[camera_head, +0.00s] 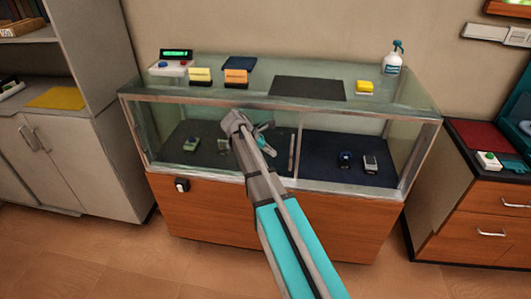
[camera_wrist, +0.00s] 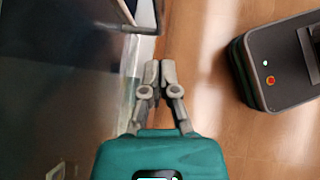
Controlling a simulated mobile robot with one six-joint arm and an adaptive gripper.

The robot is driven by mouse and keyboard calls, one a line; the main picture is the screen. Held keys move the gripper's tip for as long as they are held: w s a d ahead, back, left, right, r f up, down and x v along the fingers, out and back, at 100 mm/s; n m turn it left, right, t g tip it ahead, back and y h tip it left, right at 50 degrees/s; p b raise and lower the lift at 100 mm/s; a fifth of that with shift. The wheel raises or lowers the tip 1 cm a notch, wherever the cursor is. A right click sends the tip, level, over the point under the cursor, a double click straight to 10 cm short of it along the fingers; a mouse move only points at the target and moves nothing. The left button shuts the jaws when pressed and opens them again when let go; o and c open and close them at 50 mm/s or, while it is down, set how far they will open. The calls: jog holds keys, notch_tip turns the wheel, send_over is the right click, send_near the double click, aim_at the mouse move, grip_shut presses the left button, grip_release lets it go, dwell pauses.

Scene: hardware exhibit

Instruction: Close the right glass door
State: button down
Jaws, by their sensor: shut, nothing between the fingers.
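The display case (camera_head: 170,215) has a wooden base and a glass upper part. The left half of its front looks greenish, as if behind glass. The right half looks clearer and shows a dark floor; I cannot tell for sure where the right glass door stands. A dark upright strip (camera_head: 291,152), perhaps a door handle, is beside the middle divider. My gripper (camera_head: 266,128) is in front of the left half, left of that strip, partly hidden by my arm. In the wrist view my gripper (camera_wrist: 154,75) is shut and empty, close to a pale edge of the case (camera_wrist: 132,60). Contact is unclear.
Small devices stand inside the case, including a watch-like one (camera_head: 370,163). A grey cabinet (camera_head: 50,165) is at left, a wooden drawer unit (camera_head: 475,215) at right. The floor in front is clear.

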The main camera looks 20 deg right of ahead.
jog(key=shift+s+d+f, duration=0.1)
jog(key=shift+s+d, duration=0.1)
jog(key=shift+d, duration=0.5)
jog(key=shift+s+d+f, duration=0.1)
jog(key=shift+s+d, duration=0.15)
jog(key=shift+d, duration=0.5)
jog(key=shift+s+d, duration=0.2)
jog(key=shift+d, duration=0.5)
jog(key=shift+s, duration=0.1)
